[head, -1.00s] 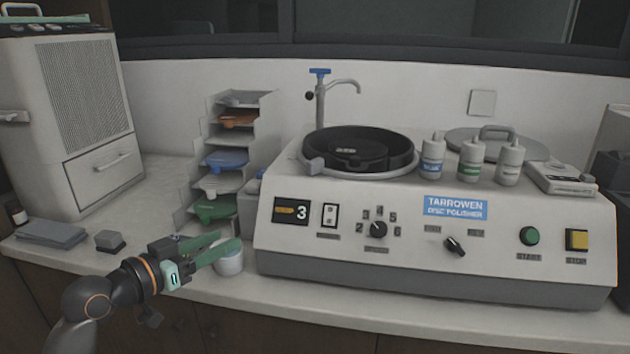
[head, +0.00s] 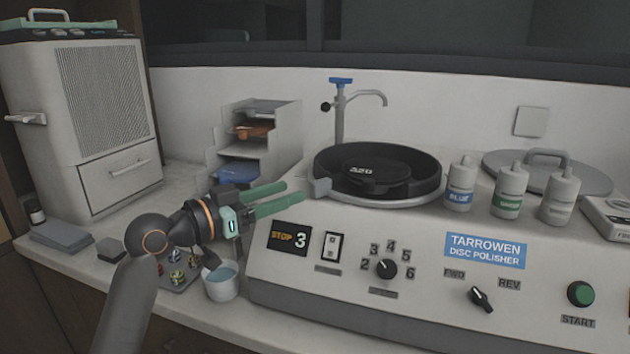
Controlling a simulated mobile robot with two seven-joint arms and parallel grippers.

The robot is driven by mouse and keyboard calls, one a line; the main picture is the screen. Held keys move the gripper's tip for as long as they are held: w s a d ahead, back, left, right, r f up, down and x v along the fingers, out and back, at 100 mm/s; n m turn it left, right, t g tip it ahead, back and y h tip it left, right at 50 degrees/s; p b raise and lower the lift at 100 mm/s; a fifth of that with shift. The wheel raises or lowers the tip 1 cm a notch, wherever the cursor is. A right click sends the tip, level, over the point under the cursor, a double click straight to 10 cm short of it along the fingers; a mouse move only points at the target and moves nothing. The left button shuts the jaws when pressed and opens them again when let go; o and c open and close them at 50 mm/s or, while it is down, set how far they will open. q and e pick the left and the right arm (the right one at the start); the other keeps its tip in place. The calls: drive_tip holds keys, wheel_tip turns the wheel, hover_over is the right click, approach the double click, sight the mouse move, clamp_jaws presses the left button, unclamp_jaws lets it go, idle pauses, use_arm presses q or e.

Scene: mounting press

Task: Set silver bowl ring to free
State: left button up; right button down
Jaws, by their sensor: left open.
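The silver bowl ring (head: 385,203) runs around the base of the black bowl (head: 432,180) on top of the disc polisher (head: 360,258). Its grey tab (head: 320,187) sticks out at the bowl's left side. My left gripper (head: 294,192) is open, its two green fingers pointing right toward the tab. The fingertips look a short way left of the tab; I cannot tell the exact gap in depth. Nothing shows between the fingers. The display (head: 289,238) reads STOP 3. My right gripper is not in view.
A tap (head: 340,115) stands behind the bowl. A white cup (head: 222,285) and a small tray of parts (head: 182,272) lie below my left arm. A shelf rack (head: 285,135) stands behind it.

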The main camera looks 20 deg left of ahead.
sight(312, 185)
use_arm(q)
drive_tip(key=x, duration=0.7)
drive_tip(key=shift+w+d, duration=0.1)
drive_tip(key=shift+w, duration=0.05)
clamp_jaws()
idle(1.2)
